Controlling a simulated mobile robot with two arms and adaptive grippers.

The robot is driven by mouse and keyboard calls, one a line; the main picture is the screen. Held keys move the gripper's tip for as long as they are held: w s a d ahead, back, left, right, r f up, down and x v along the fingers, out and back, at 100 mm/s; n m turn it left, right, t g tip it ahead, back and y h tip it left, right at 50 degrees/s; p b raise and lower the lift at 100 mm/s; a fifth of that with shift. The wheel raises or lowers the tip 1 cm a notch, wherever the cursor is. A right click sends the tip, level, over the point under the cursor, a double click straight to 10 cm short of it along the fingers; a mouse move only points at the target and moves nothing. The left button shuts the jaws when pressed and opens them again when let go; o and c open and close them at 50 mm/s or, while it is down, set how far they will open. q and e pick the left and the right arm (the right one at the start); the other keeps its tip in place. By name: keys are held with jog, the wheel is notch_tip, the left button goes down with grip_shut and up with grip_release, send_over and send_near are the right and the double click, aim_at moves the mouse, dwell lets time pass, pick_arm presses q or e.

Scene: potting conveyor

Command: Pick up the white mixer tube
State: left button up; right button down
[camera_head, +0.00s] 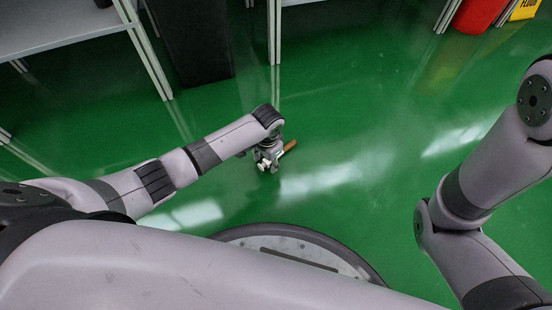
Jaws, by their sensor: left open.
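My left gripper (267,161) hangs over the green floor near the middle of the view, at the end of my left arm. It is small here, and its jaws are open. A short orange-brown stick-like piece (289,146) shows just right of the gripper; I cannot tell whether it touches it. I cannot make out the white mixer tube; small pale bits at the gripper are too small to tell apart from its fingers. My right arm comes in at the right edge, and its gripper is out of view.
A grey-topped table (60,32) with metal legs stands at the upper left. A black bin-like block (197,45) stands beside it. A red container (477,14) and a yellow sign (526,9) are at the upper right. The green floor (350,110) between is clear.

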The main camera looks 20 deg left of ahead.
pick_arm(q)
jog(key=shift+c, duration=0.5)
grip_shut()
